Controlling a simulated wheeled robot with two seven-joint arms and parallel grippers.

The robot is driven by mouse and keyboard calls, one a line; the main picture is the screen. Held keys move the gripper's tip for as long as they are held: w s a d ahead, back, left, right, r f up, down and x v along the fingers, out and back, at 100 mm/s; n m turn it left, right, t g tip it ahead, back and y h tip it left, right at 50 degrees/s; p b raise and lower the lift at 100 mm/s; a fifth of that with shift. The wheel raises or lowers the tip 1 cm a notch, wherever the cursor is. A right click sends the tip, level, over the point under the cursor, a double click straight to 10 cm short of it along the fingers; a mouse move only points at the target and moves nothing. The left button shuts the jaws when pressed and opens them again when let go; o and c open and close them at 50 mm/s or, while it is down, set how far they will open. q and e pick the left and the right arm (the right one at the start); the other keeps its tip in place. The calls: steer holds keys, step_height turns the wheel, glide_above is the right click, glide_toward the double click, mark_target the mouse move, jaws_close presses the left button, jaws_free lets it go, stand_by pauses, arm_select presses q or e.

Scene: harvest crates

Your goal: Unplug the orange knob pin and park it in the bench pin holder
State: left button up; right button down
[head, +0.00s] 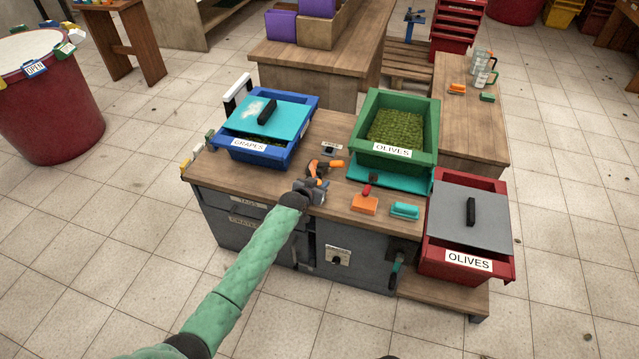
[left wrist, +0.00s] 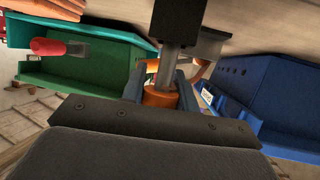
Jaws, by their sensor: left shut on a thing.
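My left gripper (head: 316,184) is shut on the orange knob pin (left wrist: 160,96) above the bench's front edge. In the left wrist view the knob sits between the fingers (left wrist: 160,90). A grey shaft runs from it toward a black block (left wrist: 180,18); I cannot tell whether the shaft is in that block. A small dark block with a white label (head: 331,149) stands on the bench behind the gripper, perhaps the pin holder. An orange and dark curved item (head: 316,168) lies just beyond the gripper. My right gripper is not in view.
The blue GRAPES crate (head: 231,146) stands left, the green OLIVES crate (head: 432,150) right, and the red OLIVES crate (head: 433,255) on a lower shelf. An orange brush-like block (head: 364,205) and a teal one (head: 405,211) lie near the front edge.

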arm_select(q)
steer(key=shift+f+b, duration=0.75)
steer(key=shift+f, duration=0.4)
steer(key=o, duration=1)
steer(key=shift+o, duration=0.2)
steer(key=shift+s, duration=0.1)
steer(key=b+v, duration=0.1)
steer(key=v, duration=0.6)
steer(key=shift+s+a+r, duration=0.2)
